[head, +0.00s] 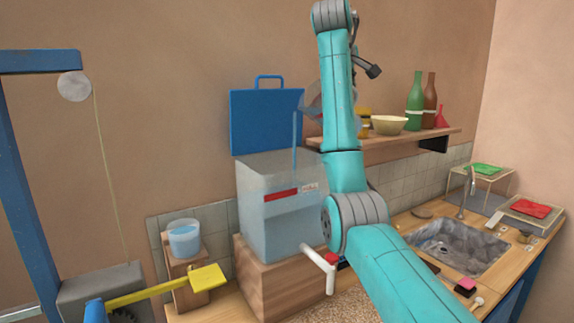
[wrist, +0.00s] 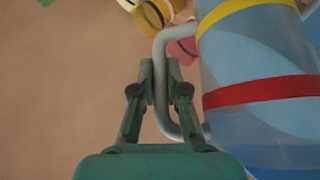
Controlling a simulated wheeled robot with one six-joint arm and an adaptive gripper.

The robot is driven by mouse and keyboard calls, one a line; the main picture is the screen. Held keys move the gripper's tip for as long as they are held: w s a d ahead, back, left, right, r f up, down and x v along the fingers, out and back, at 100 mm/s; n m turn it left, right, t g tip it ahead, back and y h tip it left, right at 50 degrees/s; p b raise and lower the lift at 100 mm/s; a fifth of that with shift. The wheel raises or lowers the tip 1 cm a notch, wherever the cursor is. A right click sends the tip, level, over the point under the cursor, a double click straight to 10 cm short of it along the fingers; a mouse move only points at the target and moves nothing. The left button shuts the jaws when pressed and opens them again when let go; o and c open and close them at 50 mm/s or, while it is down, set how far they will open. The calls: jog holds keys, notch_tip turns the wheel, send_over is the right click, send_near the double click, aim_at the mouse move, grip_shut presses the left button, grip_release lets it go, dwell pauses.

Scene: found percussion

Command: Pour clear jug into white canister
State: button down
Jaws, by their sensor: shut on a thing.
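The clear jug (head: 313,100) is up above the white canister, mostly hidden behind my arm, and looks tilted. In the wrist view the jug (wrist: 255,55) has a yellow and a red band and bluish contents. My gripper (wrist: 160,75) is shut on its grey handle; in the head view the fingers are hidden. A thin blue stream falls from the jug to the canister. The white canister (head: 262,185) is a cloudy box with a red label and bluish contents low down. Its blue lid (head: 266,122) stands raised at the back.
The canister sits on a wooden block (head: 270,285), with a white spout pipe (head: 318,258) at its front. A small cup of blue liquid (head: 184,240) stands left. A shelf (head: 402,139) with a bowl and bottles is close right of my arm. A sink (head: 455,248) lies further right.

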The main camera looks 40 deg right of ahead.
jog(key=shift+w+a+f+h+p, duration=0.1)
jog(key=shift+a+f+h+p, duration=0.15)
jog(key=shift+a+h+p, duration=0.3)
dwell(1.0)
